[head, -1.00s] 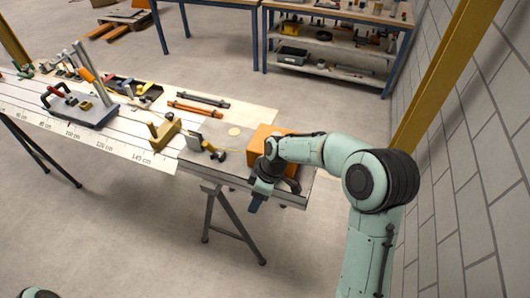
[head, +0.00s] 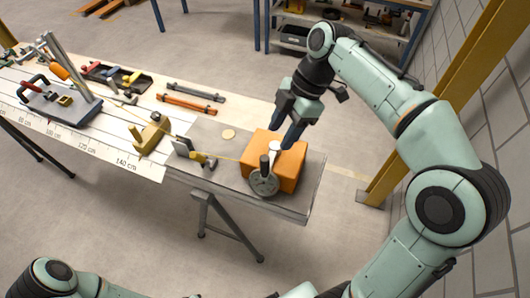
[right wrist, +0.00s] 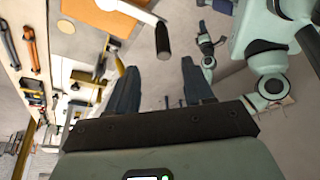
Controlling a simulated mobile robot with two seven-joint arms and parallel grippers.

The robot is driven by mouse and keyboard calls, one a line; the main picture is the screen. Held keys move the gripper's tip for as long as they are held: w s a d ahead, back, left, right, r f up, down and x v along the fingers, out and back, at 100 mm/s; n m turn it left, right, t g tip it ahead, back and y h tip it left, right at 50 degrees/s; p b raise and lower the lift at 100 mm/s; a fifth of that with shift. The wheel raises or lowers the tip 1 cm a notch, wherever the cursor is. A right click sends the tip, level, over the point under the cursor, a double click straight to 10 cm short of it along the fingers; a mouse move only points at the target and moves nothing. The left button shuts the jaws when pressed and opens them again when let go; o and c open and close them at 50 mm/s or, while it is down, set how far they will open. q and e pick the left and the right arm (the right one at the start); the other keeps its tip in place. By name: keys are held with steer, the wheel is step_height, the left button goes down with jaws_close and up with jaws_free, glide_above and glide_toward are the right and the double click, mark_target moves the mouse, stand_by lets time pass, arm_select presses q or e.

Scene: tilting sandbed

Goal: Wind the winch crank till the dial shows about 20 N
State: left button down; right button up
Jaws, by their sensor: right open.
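The orange winch box (head: 288,172) sits on the near right end of the bench. Its pale crank arm (head: 274,148) carries a black handle (head: 264,166). A round grey dial (head: 264,183) is at the box's front; its reading is too small to tell. My right gripper (head: 287,123) is open and empty, behind and above the box. In the right wrist view the black handle (right wrist: 162,40) shows beyond the open fingertips (right wrist: 158,68), apart from them. A small gripper-like end, likely my left one (right wrist: 207,42), shows there, its jaws unclear.
An orange bar (head: 188,104) and a dark bar lie behind. A red-handled fixture (head: 60,108) stands further left. A grey wall closes the right side.

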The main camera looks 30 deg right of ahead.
mark_target(261, 169)
steer(key=b+x, duration=0.1)
steer(key=x, duration=1.1)
steer(key=shift+s+a+b, duration=0.15)
steer(key=shift+s+b, duration=0.1)
steer(key=shift+b, duration=0.1)
arm_select(q)
steer(key=shift+s+a+f, duration=0.1)
steer(key=shift+s+f, duration=0.95)
steer(key=shift+f, duration=0.1)
arm_select(e)
steer(key=shift+a+f, duration=0.25)
steer(key=shift+f, duration=0.4)
jaws_close()
steer(key=shift+w, duration=0.1)
